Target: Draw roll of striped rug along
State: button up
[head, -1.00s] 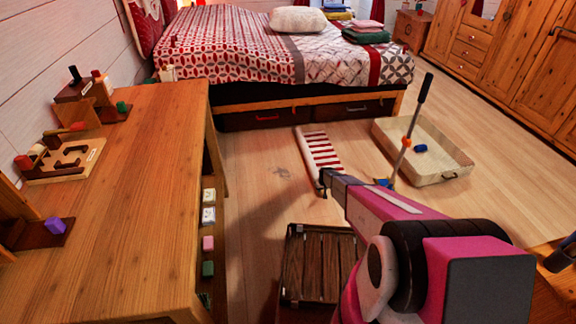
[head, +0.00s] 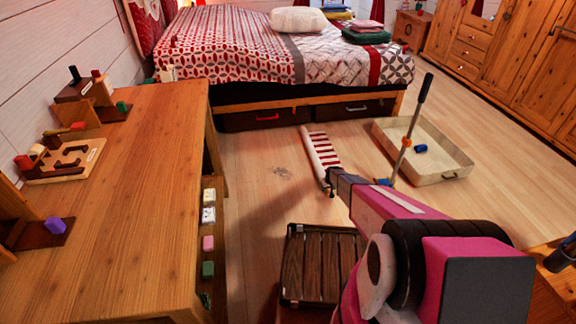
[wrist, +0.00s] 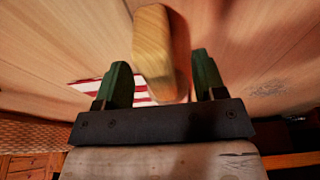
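The striped rug (head: 322,150), white with red bars, lies on the floor before the bed. A pale bar or roll runs along its left edge. My gripper (head: 329,184) is at the rug's near end in the head view, its fingers mostly hidden by my arm. In the wrist view the two green fingers of my gripper (wrist: 161,82) stand on either side of a pale wooden piece (wrist: 154,45), which seems to be the near end of the roll. Part of the striped rug (wrist: 84,87) shows behind the left finger.
A shallow tray (head: 447,176) with a blue item and an upright stick lies right of the rug. The bed (head: 270,106) with drawers stands behind. A long wooden table (head: 150,200) is at left, a slatted dark crate (head: 320,265) in front. Floor left of the rug is clear.

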jog(key=shift+w+a+r+v, duration=0.1)
jog(key=shift+w+v, duration=0.2)
jog(key=shift+v, duration=1)
jog(key=shift+w+a+r+v, duration=0.1)
jog(key=shift+w+v, duration=0.2)
jog(key=shift+v, duration=1)
jog(key=shift+w+a+v, duration=0.1)
jog(key=shift+w+v, duration=0.15)
jog(key=shift+v, duration=1.05)
jog(key=s+d+r+m+g, duration=0.1)
jog(key=s+d+r, duration=0.1)
jog(key=s+r, duration=1.8)
jog(key=s+d+r+m+g, duration=0.1)
jog(key=s+d+r+m, duration=0.1)
jog(key=s+r, duration=1.9)
notch_tip(320, 180, up, 3)
jog(key=shift+s+d+g+h, duration=0.15)
jog(key=shift+d+g+h, duration=0.15)
jog(key=shift+d+h, duration=0.15)
